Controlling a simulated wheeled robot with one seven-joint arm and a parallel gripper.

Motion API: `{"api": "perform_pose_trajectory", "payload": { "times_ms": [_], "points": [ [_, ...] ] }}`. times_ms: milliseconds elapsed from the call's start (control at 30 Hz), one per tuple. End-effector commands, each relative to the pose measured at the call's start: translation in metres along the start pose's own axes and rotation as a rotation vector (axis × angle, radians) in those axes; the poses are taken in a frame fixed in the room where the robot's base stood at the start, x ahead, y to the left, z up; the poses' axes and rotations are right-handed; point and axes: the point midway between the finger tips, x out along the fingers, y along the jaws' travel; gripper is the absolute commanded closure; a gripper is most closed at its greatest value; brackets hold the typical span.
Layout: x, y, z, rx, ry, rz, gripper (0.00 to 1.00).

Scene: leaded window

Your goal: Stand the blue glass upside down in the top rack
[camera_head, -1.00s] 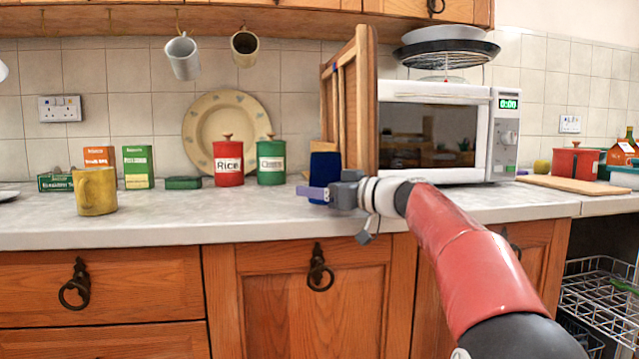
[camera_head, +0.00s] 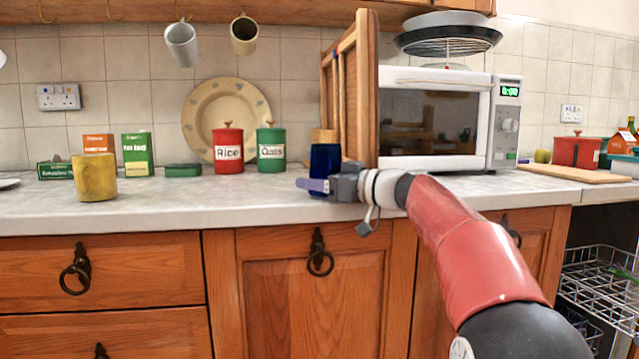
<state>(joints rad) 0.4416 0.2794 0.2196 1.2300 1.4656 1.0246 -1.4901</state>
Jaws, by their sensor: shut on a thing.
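The blue glass (camera_head: 325,160) is dark blue and stands vertical at the middle of the counter, in front of the open wooden door. My gripper (camera_head: 322,185) reaches in from the right and is shut on the lower part of the glass. One finger shows in front of it, and the far finger is hidden. I cannot tell whether the glass touches the counter or which end is its mouth. The top rack (camera_head: 598,262) is a wire basket below the counter at the lower right, pulled out. A green item lies at its right side.
A wooden door (camera_head: 352,95) stands open beside the white microwave (camera_head: 440,115). Red (camera_head: 228,152) and green (camera_head: 271,152) canisters stand left of the glass, and a yellow mug (camera_head: 95,177) farther left. A lower wire rack (camera_head: 590,328) is partly visible. A chopping board (camera_head: 572,174) lies at right.

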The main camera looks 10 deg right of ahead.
Motion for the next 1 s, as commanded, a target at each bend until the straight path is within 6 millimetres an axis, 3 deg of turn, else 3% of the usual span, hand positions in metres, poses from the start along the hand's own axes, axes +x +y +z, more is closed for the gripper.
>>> {"api": "perform_pose_trajectory", "payload": {
  "times_ms": [1000],
  "points": [
    [0.002,0.002,0.027,0.014,-0.012,-0.003,0.73]
  ]
}}
